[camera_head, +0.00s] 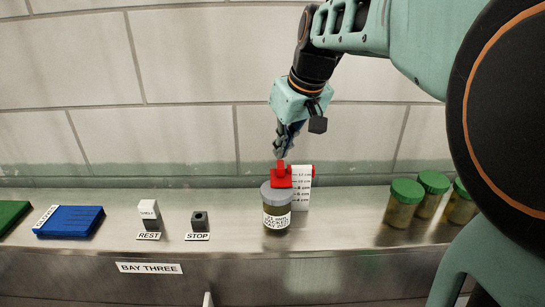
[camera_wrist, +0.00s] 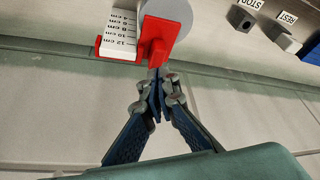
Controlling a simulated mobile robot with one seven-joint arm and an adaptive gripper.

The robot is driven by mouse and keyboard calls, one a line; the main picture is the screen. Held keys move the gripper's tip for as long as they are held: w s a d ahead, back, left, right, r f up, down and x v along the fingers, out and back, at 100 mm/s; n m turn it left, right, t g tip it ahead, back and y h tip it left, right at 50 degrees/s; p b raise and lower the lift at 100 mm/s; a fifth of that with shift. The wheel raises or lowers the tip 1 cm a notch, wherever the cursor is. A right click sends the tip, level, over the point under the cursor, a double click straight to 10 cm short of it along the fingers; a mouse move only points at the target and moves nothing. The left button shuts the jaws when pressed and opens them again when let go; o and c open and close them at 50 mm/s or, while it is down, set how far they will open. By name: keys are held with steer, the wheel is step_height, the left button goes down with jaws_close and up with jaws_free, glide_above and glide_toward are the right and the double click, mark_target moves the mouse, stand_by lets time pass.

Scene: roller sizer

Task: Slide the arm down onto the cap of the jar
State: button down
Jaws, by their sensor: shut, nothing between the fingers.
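The jar (camera_head: 276,219) stands upright on the metal shelf, with a grey cap (camera_head: 270,198) and a white label. The red arm (camera_head: 281,182) reaches from the white upright scale (camera_head: 302,193) over the back of the cap; I cannot tell whether it touches. In the wrist view the red arm (camera_wrist: 155,38) overlaps the grey cap (camera_wrist: 177,12), beside the scale (camera_wrist: 122,28). My gripper (camera_head: 281,157) is shut and empty, pointing down at the arm's raised red tab (camera_head: 281,167). In the wrist view its fingertips (camera_wrist: 157,76) are close to the red arm; contact is unclear.
To the left on the shelf (camera_head: 340,225) are a STOP block (camera_head: 199,221), a REST stand with a white block (camera_head: 149,210), a blue tray (camera_head: 69,221) and a green one (camera_head: 10,214). Several green-lidded jars (camera_head: 403,205) stand right. A tiled wall (camera_head: 190,60) rises behind.

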steer(key=shift+f+b, duration=1.1)
steer(key=shift+f, duration=0.25)
stand_by(0.9)
stand_by(0.3)
steer(key=shift+r+p, duration=2.8)
steer(key=shift+r, duration=0.75)
steer(key=shift+a+f, duration=0.1)
